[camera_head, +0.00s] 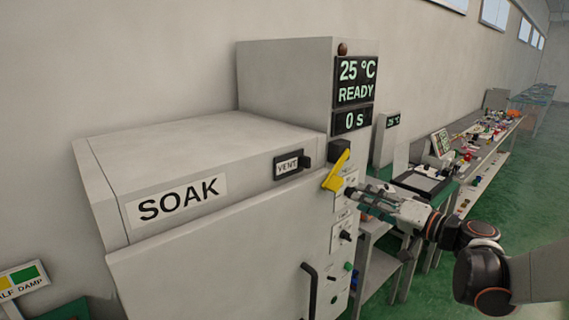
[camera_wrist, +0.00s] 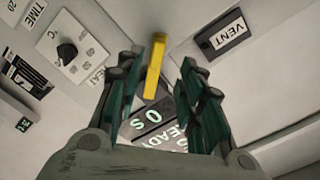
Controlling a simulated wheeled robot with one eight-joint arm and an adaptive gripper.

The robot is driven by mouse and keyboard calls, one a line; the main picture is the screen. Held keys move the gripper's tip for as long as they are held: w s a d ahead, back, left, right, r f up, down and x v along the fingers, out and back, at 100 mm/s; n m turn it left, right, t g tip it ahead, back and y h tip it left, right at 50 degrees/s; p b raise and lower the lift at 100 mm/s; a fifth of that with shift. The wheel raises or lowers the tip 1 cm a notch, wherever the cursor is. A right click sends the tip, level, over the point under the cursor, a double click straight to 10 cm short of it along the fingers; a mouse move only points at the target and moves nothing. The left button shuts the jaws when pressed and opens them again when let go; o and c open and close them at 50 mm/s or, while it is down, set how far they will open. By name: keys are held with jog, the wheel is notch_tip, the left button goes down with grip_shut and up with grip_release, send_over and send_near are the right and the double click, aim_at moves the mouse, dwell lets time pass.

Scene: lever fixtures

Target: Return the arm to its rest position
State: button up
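My gripper (camera_head: 372,196) is beside the front of a large grey SOAK machine (camera_head: 200,150), with my arm reaching in from the right. In the wrist view my gripper (camera_wrist: 163,75) has its two fingers spread apart, with nothing held between them. A yellow lever (camera_head: 337,173) on the machine's front slants up to the right in the head view. It also shows in the wrist view (camera_wrist: 156,66), ahead of the gap between the fingers. I cannot tell whether a finger touches it.
A display (camera_head: 355,80) reads 25 °C, READY, and another (camera_head: 352,120) reads 0 s. A VENT switch (camera_head: 290,164), knobs (camera_head: 346,235) and a black handle (camera_head: 310,288) are on the machine. A bench (camera_head: 470,165) with small items runs behind. Green floor (camera_head: 535,190) is open at right.

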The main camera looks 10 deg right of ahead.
jog(key=s+a+r+m+g+h+p, duration=0.1)
jog(key=s+a, duration=0.1)
jog(key=a, duration=0.6)
jog(key=s+a+r+m+g+h, duration=0.1)
jog(key=s+a+m, duration=0.1)
jog(key=a, duration=0.7)
jog(key=s+d+f+n+g+h+b, duration=0.1)
jog(key=s+d+f+n+g+h, duration=0.1)
jog(key=s, duration=0.8)
jog(key=s+d+f+n+g+h+b, duration=0.1)
jog(key=s+d+f+n+g+h, duration=0.2)
jog(key=s+d+f+h, duration=0.3)
jog(key=s+d+f+n, duration=0.1)
jog(key=s+f, duration=0.3)
jog(key=s, duration=0.1)
jog(key=shift+s+d+f, duration=0.15)
jog(key=shift+d+f, duration=0.05)
jog(key=shift+d, duration=0.2)
